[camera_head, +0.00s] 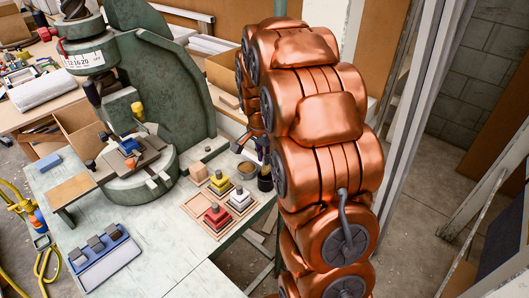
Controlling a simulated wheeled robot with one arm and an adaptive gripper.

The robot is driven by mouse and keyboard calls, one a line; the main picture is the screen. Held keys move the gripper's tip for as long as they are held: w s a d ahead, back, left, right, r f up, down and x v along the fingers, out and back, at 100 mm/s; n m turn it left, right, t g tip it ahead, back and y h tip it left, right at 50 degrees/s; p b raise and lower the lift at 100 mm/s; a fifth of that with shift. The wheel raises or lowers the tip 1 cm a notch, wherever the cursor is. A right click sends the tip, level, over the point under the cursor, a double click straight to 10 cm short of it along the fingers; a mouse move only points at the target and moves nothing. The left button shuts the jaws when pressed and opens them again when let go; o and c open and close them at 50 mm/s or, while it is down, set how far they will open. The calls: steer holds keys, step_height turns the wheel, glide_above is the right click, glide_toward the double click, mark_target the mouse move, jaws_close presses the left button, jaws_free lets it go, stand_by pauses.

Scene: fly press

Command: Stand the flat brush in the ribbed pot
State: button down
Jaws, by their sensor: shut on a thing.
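My gripper (254,148) shows as small dark parts at the left edge of my copper arm, which hides much of it. It is shut on a slim dark thing, taken to be the flat brush; its outline is too small and covered to make out clearly.
A wooden tray (190,205) with red, white and yellow blocks lies left of the pot. The green fly press (165,75) stands behind it. A blue rack (101,258) is at the front left. The bench's front middle is clear.

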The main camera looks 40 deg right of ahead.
mark_target(264, 174)
steer(key=shift+f+b, duration=1.05)
steer(key=shift+f, duration=0.95)
steer(key=c, duration=1.1)
jaws_free()
step_height(264, 174, up, 12)
steer(key=a, duration=0.1)
steer(key=shift+s+a, duration=0.25)
